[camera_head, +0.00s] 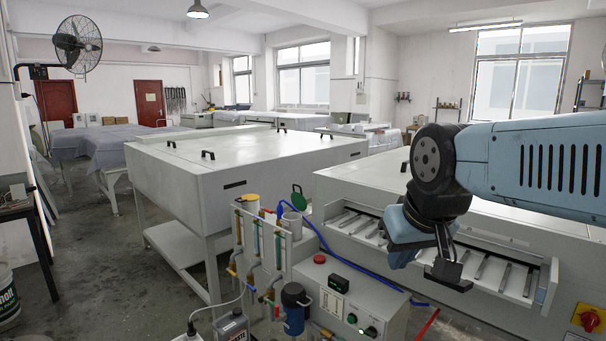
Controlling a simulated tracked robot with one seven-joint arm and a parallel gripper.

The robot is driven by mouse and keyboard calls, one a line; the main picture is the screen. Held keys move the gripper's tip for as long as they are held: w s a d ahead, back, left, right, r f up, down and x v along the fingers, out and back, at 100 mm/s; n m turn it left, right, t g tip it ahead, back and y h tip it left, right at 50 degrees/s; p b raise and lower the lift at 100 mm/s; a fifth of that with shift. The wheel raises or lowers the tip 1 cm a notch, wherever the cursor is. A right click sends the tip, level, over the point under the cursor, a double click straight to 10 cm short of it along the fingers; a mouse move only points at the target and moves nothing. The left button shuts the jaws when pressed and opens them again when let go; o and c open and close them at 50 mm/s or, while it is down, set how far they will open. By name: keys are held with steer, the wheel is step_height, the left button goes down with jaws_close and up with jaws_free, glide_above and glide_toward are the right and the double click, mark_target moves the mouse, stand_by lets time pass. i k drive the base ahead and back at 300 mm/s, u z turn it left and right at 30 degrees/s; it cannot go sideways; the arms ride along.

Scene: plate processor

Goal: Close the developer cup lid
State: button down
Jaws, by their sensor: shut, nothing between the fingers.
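A light grey cup (292,224) stands among the pipes at the left end of the processor. A green round lid (299,199) stands tilted up above and behind it, and the cup's mouth looks open. The lid's hinge is too small to make out. My gripper (449,276) is shut and empty. It hangs to the right of the cup and lid, in front of the processor's roller tray, well apart from both.
A blue hose (340,262) curves from the cup area towards the right. A control box (345,305) with a red button sits below. A blue-black canister (294,308) stands in front.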

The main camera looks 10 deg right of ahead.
mark_target(298, 201)
steer(key=i, duration=1.3)
steer(key=u, duration=0.1)
